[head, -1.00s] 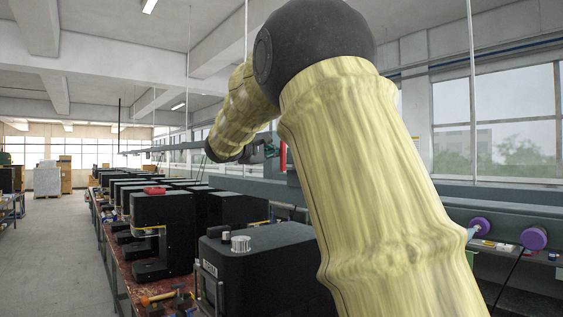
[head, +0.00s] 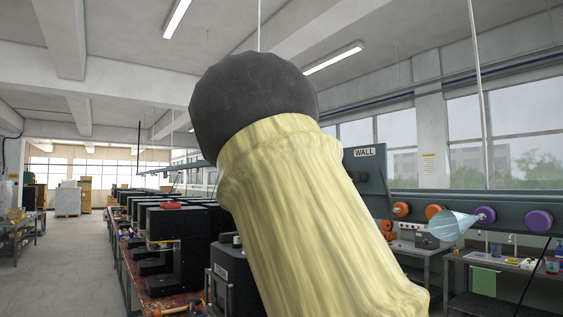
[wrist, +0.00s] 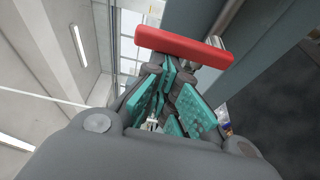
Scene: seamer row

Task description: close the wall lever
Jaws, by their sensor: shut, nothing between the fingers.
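The wall lever's red bar (wrist: 184,46) shows in the wrist view, lying across the top just beyond my fingertips. A grey metal part shows behind its right end. My gripper (wrist: 172,76) has teal pads and is shut with nothing between the fingers. Its tips are close under the bar; I cannot tell whether they touch it. In the head view a dark panel (head: 364,178) carries a sign reading WALL. The lever and my gripper are hidden there behind my yellow-sleeved arm.
A row of black machines (head: 178,240) stands on a bench to the left of my arm, with an open aisle (head: 75,255) further left. To the right are a rail with orange and purple spools (head: 538,220), a pale cone (head: 452,225) and a bench with a green cloth (head: 484,281).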

